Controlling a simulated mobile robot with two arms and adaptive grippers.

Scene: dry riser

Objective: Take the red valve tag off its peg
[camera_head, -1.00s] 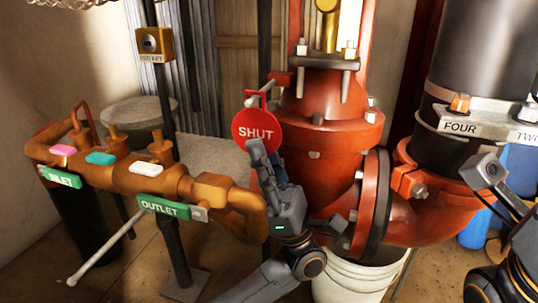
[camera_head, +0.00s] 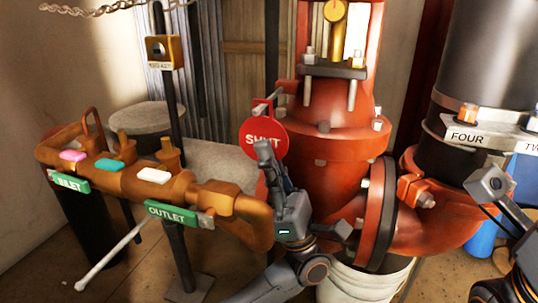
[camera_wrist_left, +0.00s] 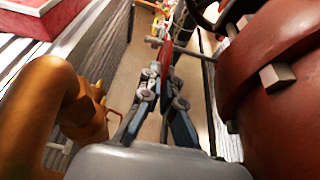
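The red valve tag (camera_head: 263,133) is a round disc marked SHUT. It hangs at a grey peg (camera_head: 274,99) in front of the red riser pipe. My left gripper (camera_head: 268,155) reaches up from below, one finger covering part of the disc's lower face. In the left wrist view the tag (camera_wrist_left: 166,52) shows edge-on, and the left gripper's fingertips (camera_wrist_left: 163,78) close in on both its sides at the lower edge. The gripper appears shut on it.
The brown inlet and outlet pipework (camera_head: 150,185) stands close on the left, with a green OUTLET plate (camera_head: 178,214). The red riser flange (camera_head: 372,215) is close on the right. A white bucket (camera_head: 365,285) stands below. Open air lies to the tag's left.

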